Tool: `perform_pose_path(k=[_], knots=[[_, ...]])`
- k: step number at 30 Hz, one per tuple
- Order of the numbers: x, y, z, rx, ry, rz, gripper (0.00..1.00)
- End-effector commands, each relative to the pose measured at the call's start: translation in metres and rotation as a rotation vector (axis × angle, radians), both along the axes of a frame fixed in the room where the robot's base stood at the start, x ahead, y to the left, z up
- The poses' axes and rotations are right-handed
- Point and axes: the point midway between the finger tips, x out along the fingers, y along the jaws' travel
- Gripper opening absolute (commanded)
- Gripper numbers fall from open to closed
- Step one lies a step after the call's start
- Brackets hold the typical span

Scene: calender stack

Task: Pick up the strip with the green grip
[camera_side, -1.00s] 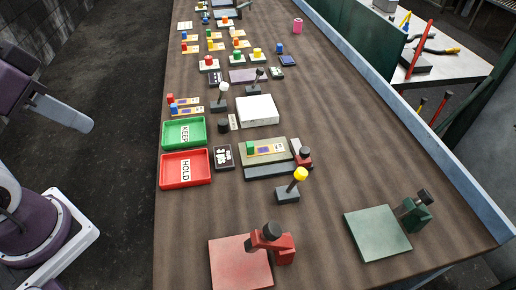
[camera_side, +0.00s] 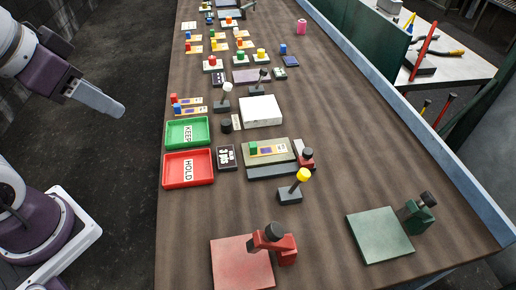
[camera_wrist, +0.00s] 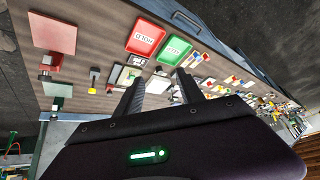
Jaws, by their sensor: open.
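The strip with the green grip (camera_side: 270,149) lies on an olive-grey plate (camera_side: 287,156) near the middle of the table in the side view. It carries a pale and purple label, with the green block at its left end. My gripper (camera_wrist: 160,76) is open and empty in the wrist view, its two dark fingers spread above the table. In the side view my arm is off the left edge of the table, well away from the strip. In the wrist view the strip is too small to make out clearly beside the left finger.
A green KEEP tray (camera_side: 187,145) and red HOLD tray (camera_side: 170,170) stand left of the plate. A yellow-knobbed lever (camera_side: 290,196), a red clamp (camera_side: 283,247) and a white block (camera_side: 261,118) stand around it. More strips with red, blue and yellow grips lie farther back.

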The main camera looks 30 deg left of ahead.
Motion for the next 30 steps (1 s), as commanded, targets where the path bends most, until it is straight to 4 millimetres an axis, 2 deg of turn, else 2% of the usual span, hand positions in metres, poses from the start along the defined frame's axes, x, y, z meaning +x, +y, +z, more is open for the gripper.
perform_pose_path(k=[3, 5, 6, 8, 9, 10, 13, 16, 19, 23, 30], knots=[[0.081, 0.031, -0.025, 0.151, -0.039, -0.094, 0.45], [0.121, 0.041, -0.045, 0.208, -0.073, -0.184, 0.45], [0.144, 0.043, -0.061, 0.230, -0.096, -0.253, 0.45], [0.173, 0.040, -0.090, 0.237, -0.135, -0.363, 0.45], [0.188, 0.035, -0.110, 0.223, -0.162, -0.438, 0.45], [0.196, 0.029, -0.127, 0.202, -0.187, -0.495, 0.45], [0.208, 0.002, -0.177, 0.077, -0.281, -0.657, 0.45], [0.200, -0.028, -0.209, -0.091, -0.394, -0.748, 0.45], [0.188, -0.049, -0.221, -0.237, -0.492, -0.776, 0.45], [0.180, -0.060, -0.222, -0.334, -0.562, -0.776, 0.45], [0.200, -0.083, -0.228, -0.344, -0.575, -0.782, 0.45]])
